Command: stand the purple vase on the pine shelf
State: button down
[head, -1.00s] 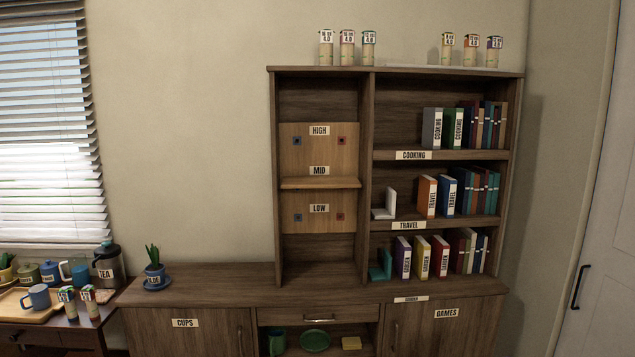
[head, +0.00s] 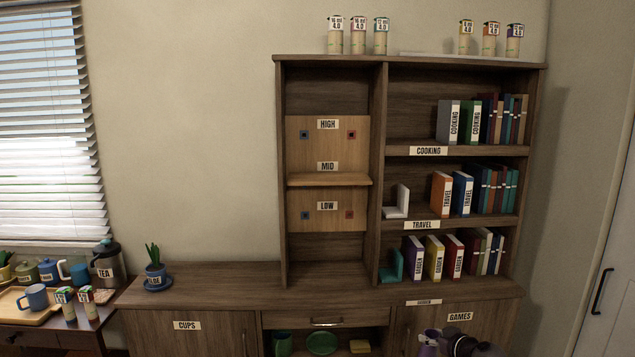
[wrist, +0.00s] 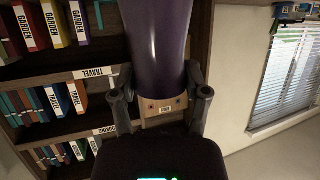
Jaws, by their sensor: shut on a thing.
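The purple vase (wrist: 160,45) fills the upper middle of the wrist view, between the fingers of my gripper (wrist: 160,98). My gripper is shut on it, and the vase's far end runs out of the picture. In the head view the vase (head: 429,343) and my gripper (head: 455,343) show only partly at the bottom edge, right of centre. The pine shelf (head: 328,180) is a bare light board at the MID label in the left bay of the bookcase. My gripper is lower than it and to its right.
The pine back panel (head: 328,135) has HIGH, MID and LOW labels and coloured square marks. A dark upright (head: 379,180) separates this bay from shelves of books. A potted plant (head: 155,275) stands on the counter (head: 220,280) at left. Several cans stand on top.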

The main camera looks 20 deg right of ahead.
aim_at(349, 177)
jog(key=u, duration=0.4)
jog(key=i, duration=1.65)
jog(key=z, duration=0.45)
